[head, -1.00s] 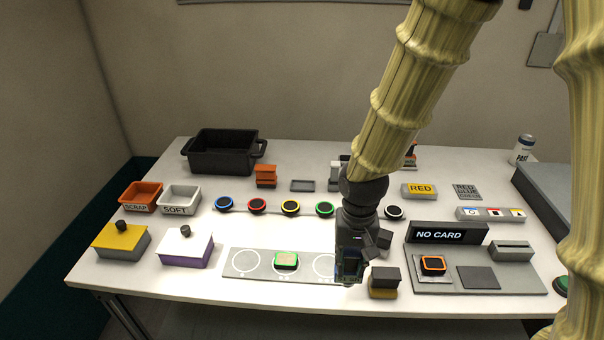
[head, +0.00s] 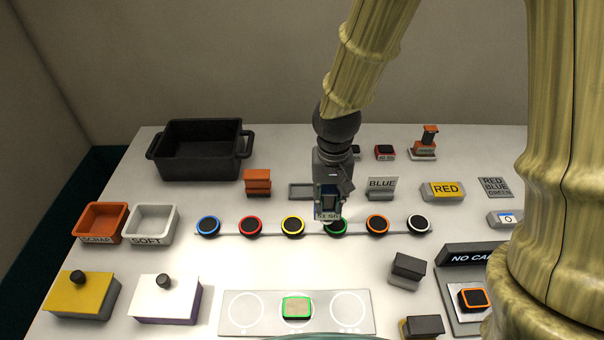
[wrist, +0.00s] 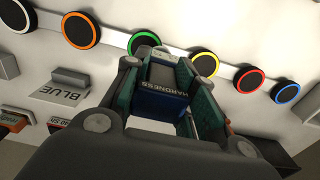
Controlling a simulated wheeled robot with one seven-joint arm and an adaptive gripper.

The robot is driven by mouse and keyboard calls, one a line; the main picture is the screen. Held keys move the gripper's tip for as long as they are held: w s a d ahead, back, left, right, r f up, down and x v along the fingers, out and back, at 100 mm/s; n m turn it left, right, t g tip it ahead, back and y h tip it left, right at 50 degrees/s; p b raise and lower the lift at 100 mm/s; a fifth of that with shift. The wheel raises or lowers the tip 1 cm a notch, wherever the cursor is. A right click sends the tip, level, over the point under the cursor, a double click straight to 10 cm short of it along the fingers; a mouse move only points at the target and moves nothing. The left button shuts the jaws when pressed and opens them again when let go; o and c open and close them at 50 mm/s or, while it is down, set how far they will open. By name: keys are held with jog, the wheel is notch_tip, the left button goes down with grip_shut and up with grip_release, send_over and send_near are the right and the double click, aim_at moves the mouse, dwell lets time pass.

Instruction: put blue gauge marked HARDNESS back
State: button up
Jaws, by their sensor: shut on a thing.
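My gripper (head: 328,205) is shut on the blue gauge marked HARDNESS, whose blue body and white lettering show between the fingers in the wrist view (wrist: 163,98). In the head view the gripper hangs above the table, in front of the green-ringed disc. The gauge is mostly hidden by the fingers there. A low grey open holder (head: 299,191) lies just left of the gripper, its right end hidden. I cannot tell how high the gauge is above the table.
A row of ringed discs (head: 251,226) runs under the gripper. A BLUE card stand (head: 382,187) is close on the right, an orange block (head: 257,182) on the left. A black bin (head: 200,150) stands behind. Some white table is clear in front.

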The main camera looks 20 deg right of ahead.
jog(key=shift+w+a+f+p, duration=0.25)
jog(key=shift+w+f+p, duration=0.7)
jog(key=shift+w, duration=1.45)
jog(key=shift+w+a+f+p, duration=0.25)
jog(key=shift+w+f+p, duration=0.7)
jog(key=shift+w, duration=1.45)
jog(key=shift+w+a+f+p, duration=0.25)
jog(key=shift+w+f+p, duration=0.3)
jog(key=shift+w+p, duration=1.3)
jog(key=shift+w+f+b, duration=0.2)
jog(key=shift+w+b, duration=0.35)
jog(key=shift+b, duration=0.05)
jog(key=o, duration=0.9)
jog(key=shift+r+b, duration=2.05)
jog(key=shift+r, duration=4.15)
